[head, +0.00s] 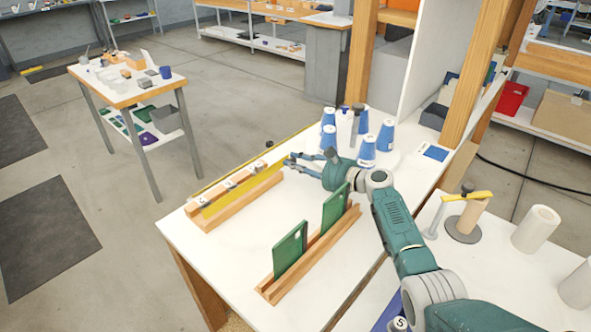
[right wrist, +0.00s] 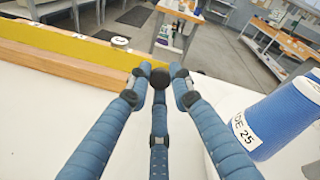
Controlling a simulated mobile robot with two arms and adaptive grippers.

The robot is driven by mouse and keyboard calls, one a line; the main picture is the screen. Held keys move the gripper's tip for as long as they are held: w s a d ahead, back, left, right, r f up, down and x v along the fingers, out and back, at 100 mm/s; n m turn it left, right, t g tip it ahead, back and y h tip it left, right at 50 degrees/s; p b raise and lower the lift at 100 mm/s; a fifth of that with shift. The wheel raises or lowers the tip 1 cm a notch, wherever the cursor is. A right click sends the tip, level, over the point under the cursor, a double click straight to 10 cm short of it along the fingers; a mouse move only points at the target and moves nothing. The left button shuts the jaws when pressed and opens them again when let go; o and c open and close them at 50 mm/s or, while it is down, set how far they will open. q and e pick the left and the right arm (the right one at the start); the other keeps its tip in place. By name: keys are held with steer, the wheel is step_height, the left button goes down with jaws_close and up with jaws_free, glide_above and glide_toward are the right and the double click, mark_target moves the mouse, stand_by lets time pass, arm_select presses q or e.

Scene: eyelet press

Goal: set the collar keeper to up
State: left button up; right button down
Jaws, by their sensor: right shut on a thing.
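My right gripper (head: 292,160) reaches in from the right, low over the white table, near the far end of a wooden rail. In the right wrist view its blue fingers (right wrist: 160,82) close around a small black round knob (right wrist: 159,78), which sits between the fingertips. In the head view a small dark ball (head: 269,143) shows just beyond the tips; I cannot tell whether it is the same knob. What the knob is fixed to is hidden. I cannot make out a press or a marked collar keeper. My left gripper is not in view.
The wooden rail (head: 240,200) with a yellow strip (head: 222,193) lies beside the fingers. Several blue cones (head: 367,152) stand close by; one shows large in the right wrist view (right wrist: 278,112). Green plates (head: 290,248) stand in a slotted wooden rack (head: 318,250) nearer me.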

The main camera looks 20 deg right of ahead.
steer(key=shift+d+f, duration=0.15)
steer(key=shift+f, duration=0.1)
steer(key=c, duration=1.5)
jaws_free()
steer(key=shift+d, duration=0.15)
steer(key=shift+c, duration=0.2)
steer(key=shift+r, duration=0.4)
step_height(320, 180, up, 9)
